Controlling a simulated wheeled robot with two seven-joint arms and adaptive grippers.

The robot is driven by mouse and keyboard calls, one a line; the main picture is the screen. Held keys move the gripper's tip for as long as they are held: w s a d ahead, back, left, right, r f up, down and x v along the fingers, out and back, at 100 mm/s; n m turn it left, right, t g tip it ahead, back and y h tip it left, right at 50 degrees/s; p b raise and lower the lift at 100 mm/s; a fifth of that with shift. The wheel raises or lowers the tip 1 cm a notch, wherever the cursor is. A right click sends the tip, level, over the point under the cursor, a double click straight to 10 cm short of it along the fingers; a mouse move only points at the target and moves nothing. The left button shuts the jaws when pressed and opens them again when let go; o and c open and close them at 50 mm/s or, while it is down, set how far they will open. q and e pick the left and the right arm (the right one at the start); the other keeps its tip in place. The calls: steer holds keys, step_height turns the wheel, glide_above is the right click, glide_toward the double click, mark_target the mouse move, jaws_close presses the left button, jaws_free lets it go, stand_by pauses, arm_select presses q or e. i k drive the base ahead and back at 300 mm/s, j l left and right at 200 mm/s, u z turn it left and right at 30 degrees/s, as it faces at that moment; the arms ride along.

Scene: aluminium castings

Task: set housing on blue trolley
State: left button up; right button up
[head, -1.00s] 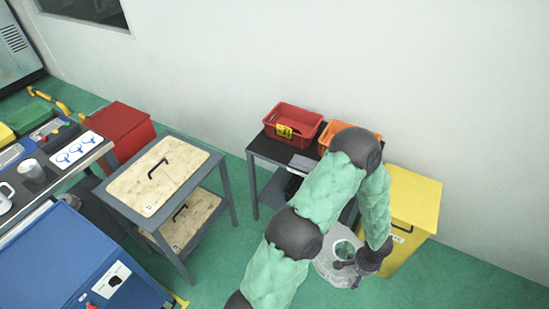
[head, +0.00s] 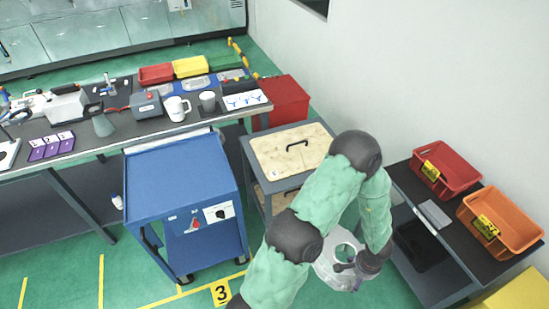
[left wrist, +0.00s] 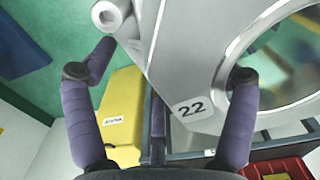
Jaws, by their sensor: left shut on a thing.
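The housing (head: 331,275) is a pale silver casting with a large round opening. My left gripper (head: 358,267) is shut on it and holds it up, in front of the wooden-topped cart and the dark table. In the left wrist view the housing (left wrist: 190,65) fills the top right, with a label reading 22, and the fingers of my left gripper (left wrist: 168,75) stand on either side of its wall. The blue trolley (head: 180,170) stands left of the arm with a bare flat top; a panel with a red part and a black knob is on its front. My right gripper is not in view.
A grey cart (head: 292,150) with a pale wooden top stands between trolley and arm. A workbench (head: 90,140) with mugs and tools runs behind the trolley. A dark table (head: 410,190) at right carries red (head: 447,168) and orange (head: 500,222) bins. Yellow floor lines surround the trolley's front.

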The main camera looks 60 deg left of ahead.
mark_target(177, 173)
steer(key=u, duration=1.3)
